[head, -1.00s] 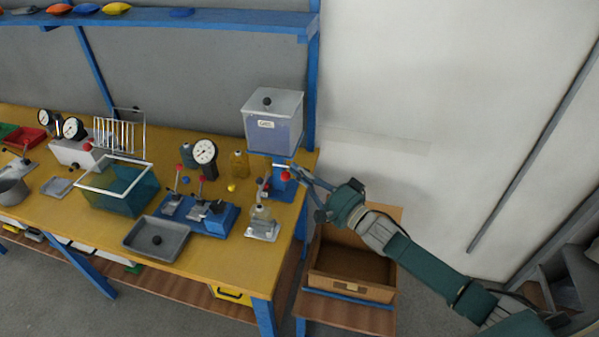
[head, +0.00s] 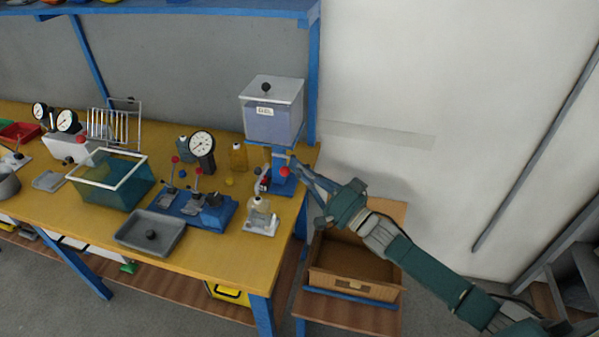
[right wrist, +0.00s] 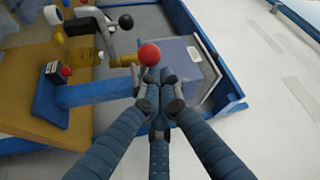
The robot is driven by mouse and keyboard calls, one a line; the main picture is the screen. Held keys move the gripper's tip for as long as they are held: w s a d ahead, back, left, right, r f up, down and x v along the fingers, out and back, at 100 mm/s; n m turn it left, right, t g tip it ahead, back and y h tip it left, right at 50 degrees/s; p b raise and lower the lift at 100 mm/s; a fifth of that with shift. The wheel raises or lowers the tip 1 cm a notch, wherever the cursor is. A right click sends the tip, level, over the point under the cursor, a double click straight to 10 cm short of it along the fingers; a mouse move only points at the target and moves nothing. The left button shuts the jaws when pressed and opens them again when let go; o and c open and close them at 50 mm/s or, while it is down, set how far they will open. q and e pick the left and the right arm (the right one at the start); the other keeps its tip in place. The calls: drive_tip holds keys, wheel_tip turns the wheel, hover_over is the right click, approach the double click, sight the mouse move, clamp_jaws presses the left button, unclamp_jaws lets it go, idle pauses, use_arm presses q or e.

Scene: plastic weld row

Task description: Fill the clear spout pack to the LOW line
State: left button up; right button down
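The clear spout pack (head: 261,206) stands upright on a small pale stand (head: 261,226) near the bench's right end, below the dispenser. Its LOW line and fill level are too small to read. The dispenser's clear tank (head: 272,118) holds bluish gel and sits on a blue bracket. A red ball knob (head: 285,171) is at the dispenser's front; it also shows in the right wrist view (right wrist: 149,54). My right gripper (head: 291,160) has its fingertips together (right wrist: 158,82), right beside the knob; I cannot tell whether they touch. My left gripper is out of view.
A blue fixture with red-knobbed levers (head: 197,208), a grey tray (head: 150,234) and a teal bin (head: 112,182) stand left of the pack. A dial gauge (head: 202,145) is behind. An open wooden box (head: 353,270) sits low beside the bench, under my right arm.

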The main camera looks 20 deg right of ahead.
use_arm(q)
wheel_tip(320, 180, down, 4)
drive_tip(key=b, duration=0.3)
use_arm(e)
drive_tip(key=shift+s+a+f+n+y, duration=0.15)
drive_tip(key=shift+f+n+y, duration=0.45)
drive_tip(key=shift+n, duration=0.6)
